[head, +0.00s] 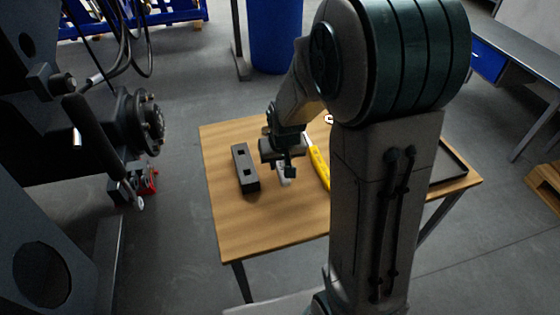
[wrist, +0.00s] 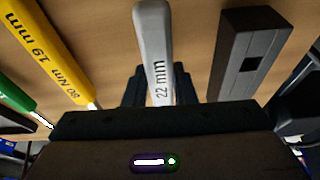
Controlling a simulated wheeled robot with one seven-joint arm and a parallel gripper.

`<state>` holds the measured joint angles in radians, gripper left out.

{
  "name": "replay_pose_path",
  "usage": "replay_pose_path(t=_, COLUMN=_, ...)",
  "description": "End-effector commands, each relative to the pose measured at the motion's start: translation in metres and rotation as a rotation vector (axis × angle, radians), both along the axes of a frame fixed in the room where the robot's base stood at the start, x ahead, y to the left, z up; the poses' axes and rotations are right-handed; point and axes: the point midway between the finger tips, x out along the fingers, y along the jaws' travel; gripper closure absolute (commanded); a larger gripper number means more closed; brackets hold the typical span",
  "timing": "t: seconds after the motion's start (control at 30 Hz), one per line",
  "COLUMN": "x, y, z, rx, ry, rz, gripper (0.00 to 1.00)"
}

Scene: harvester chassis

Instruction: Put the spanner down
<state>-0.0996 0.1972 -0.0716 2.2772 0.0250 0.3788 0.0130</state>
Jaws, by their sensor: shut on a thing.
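My gripper (head: 287,170) hangs over the wooden table, between a dark block and a yellow tool. In the wrist view, my gripper (wrist: 157,88) is shut on a grey spanner (wrist: 153,40) marked "22 mm", with one finger on each side of its handle. In the head view a pale bit of the spanner (head: 283,182) shows below the fingers; the rest is hidden by the gripper. I cannot tell whether the spanner touches the table (head: 250,225).
The dark block (head: 243,169) with square holes lies left of my gripper. The yellow tool (head: 318,166), marked "19 mm", lies to the right, with a green tool (wrist: 14,92) beyond it. A black tray (head: 452,165) sits at the table's right. The table's front left is clear.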

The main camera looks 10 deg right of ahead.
Motion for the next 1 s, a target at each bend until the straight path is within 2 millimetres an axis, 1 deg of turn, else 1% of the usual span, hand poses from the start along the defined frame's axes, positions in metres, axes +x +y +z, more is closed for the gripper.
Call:
replay_pose_path(t=0.1, x=0.0, y=0.0, z=0.0, rx=0.0, ry=-0.001, rz=0.0, gripper=1.0)
replay_pose_path(t=0.2, x=0.0, y=0.0, z=-0.004, rx=0.0, ry=-0.001, rz=0.0, gripper=1.0)
replay_pose_path(t=0.23, x=0.0, y=0.0, z=-0.002, rx=0.0, ry=0.0, rz=0.0, gripper=0.68)
replay_pose_path(t=0.27, x=0.0, y=0.0, z=-0.002, rx=0.0, ry=0.0, rz=0.0, gripper=0.59)
replay_pose_path(t=0.3, x=0.0, y=0.0, z=-0.002, rx=0.0, ry=0.0, rz=0.0, gripper=0.54)
replay_pose_path(t=0.57, x=0.0, y=0.0, z=-0.002, rx=0.0, ry=0.0, rz=0.0, gripper=0.54)
replay_pose_path(t=0.7, x=-0.001, y=0.0, z=0.005, rx=0.0, ry=-0.001, rz=0.0, gripper=0.54)
replay_pose_path(t=0.77, x=-0.002, y=0.0, z=0.013, rx=0.001, ry=-0.004, rz=0.0, gripper=0.54)
replay_pose_path(t=0.87, x=-0.007, y=0.0, z=0.029, rx=0.001, ry=-0.006, rz=0.0, gripper=0.54)
replay_pose_path(t=1.0, x=-0.015, y=0.0, z=0.057, rx=0.001, ry=-0.007, rz=0.0, gripper=0.54)
